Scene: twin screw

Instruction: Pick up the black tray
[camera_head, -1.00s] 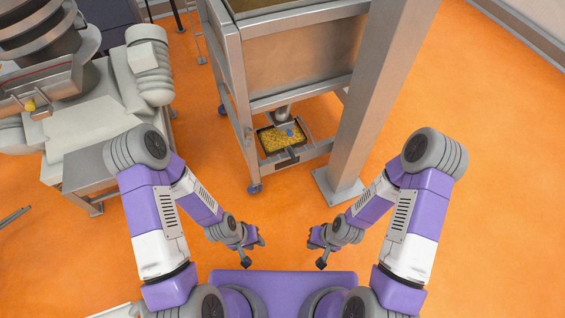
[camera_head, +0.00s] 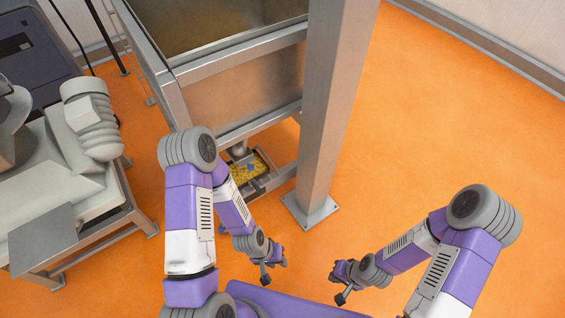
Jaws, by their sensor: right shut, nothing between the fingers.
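The black tray (camera_head: 265,157) holds yellow pieces and a small blue item. It sits low in the metal hopper frame, under the spout, and my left arm hides part of its left side. My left gripper (camera_head: 275,269) is in front of the tray and apart from it; its jaws are too small to read. My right gripper (camera_head: 339,289) is over the floor to the right, shut and empty, away from the tray.
The metal hopper (camera_head: 240,80) stands above the tray. A thick steel post (camera_head: 333,110) with a floor plate rises right of the tray. A grey machine (camera_head: 60,180) stands at the left. Orange floor at the right is clear.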

